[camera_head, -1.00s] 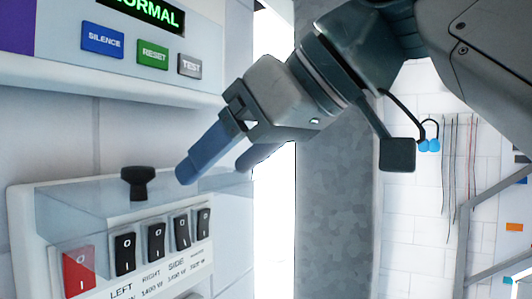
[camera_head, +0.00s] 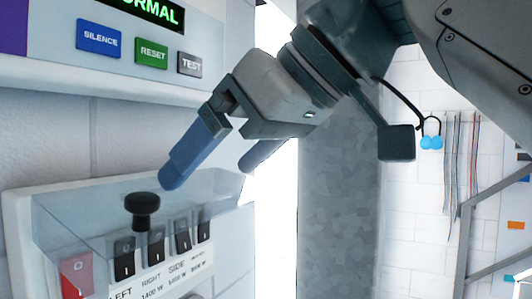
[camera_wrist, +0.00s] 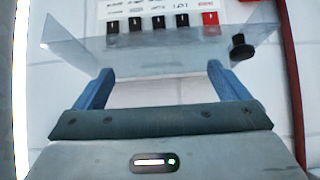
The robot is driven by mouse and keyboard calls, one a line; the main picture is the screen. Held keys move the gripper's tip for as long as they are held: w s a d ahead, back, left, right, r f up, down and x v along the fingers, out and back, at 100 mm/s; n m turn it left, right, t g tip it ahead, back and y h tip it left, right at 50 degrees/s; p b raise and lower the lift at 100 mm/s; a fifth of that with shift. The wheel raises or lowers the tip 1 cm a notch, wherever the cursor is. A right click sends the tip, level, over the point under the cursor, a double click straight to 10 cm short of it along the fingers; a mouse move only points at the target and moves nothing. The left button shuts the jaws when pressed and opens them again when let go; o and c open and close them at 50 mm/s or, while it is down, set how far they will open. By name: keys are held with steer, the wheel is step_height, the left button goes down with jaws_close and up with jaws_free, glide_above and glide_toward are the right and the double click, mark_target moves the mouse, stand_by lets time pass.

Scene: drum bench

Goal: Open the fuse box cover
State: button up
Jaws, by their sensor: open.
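The fuse box (camera_head: 22,225) is a white panel on the wall at lower left in the head view. Its clear cover (camera_head: 92,218) stands out over the switches, with a black knob (camera_head: 142,202) on it. In the wrist view, the cover (camera_wrist: 150,55) juts out, with the knob (camera_wrist: 241,47) at its right. My gripper (camera_head: 208,177) is open and empty, at the cover's right part, with the knob left of its fingers. Whether a finger touches the cover I cannot tell. Behind the cover are several black switches (camera_head: 154,248) and a red switch (camera_head: 77,275).
Above the box, a panel ledge (camera_head: 80,88) sticks out, carrying SILENCE (camera_head: 99,38), RESET (camera_head: 152,53) and TEST (camera_head: 189,63) buttons. A grey column (camera_head: 340,210) stands to the right. Cables (camera_head: 460,160) hang on the far wall.

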steer(key=v, duration=1.1)
steer(key=shift+r, duration=0.25)
steer(key=shift+s+d, duration=0.1)
steer(key=shift+d, duration=0.15)
stand_by(0.6)
